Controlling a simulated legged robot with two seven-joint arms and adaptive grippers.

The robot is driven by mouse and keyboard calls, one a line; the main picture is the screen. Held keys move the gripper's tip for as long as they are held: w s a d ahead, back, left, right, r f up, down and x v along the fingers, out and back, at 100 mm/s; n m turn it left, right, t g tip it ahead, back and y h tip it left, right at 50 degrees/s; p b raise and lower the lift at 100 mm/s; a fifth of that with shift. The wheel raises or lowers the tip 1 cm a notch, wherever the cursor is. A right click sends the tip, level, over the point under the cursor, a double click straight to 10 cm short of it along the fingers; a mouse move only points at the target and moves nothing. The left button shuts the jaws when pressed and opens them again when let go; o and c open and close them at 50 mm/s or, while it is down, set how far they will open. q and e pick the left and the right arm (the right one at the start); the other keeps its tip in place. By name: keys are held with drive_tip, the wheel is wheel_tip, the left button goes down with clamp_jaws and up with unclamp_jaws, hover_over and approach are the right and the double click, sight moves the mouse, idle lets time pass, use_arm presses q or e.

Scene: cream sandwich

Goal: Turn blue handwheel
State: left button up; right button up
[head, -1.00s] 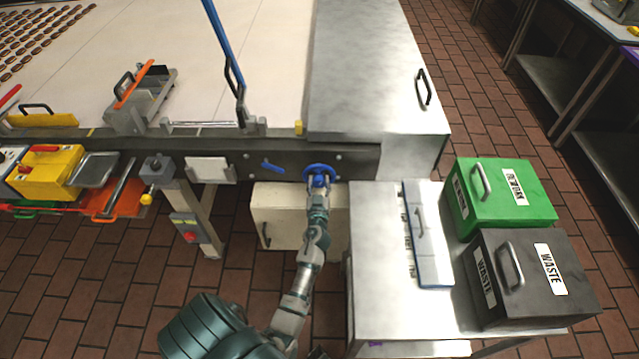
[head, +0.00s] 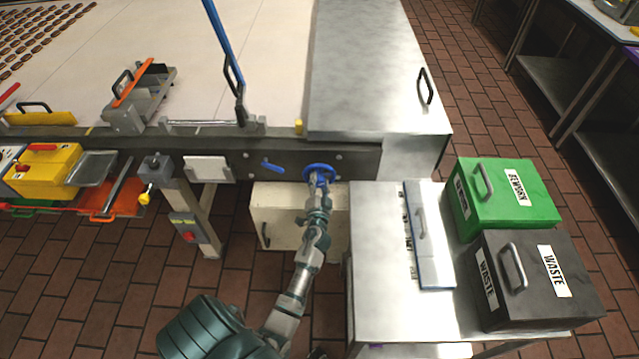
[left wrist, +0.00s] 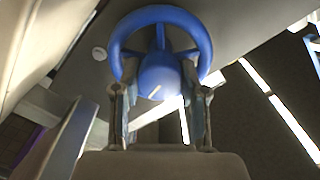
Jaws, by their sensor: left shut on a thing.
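The blue handwheel (head: 319,170) is mounted on the dark side rail of the conveyor, near its right end. My left gripper (head: 321,184) is at the wheel, with my arm reaching up to it from below. In the left wrist view the handwheel (left wrist: 160,28) shows as a ring with spokes and a round blue hub. The left gripper's fingers (left wrist: 160,112) stand on either side of the hub and are shut on the handwheel. The exact contact points are partly hidden. My right gripper is not in view.
A blue lever (head: 272,166) sits on the rail left of the wheel. A cream box (head: 280,222) is below. A steel table (head: 375,270) at right bears a green bin (head: 515,205) and a dark waste bin (head: 525,290). A metal cover (head: 370,60) stands above.

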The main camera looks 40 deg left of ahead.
use_arm(q)
drive_tip(key=shift+m, duration=1.8)
drive_tip(key=shift+m+p, duration=0.3)
drive_tip(key=shift+m, duration=1)
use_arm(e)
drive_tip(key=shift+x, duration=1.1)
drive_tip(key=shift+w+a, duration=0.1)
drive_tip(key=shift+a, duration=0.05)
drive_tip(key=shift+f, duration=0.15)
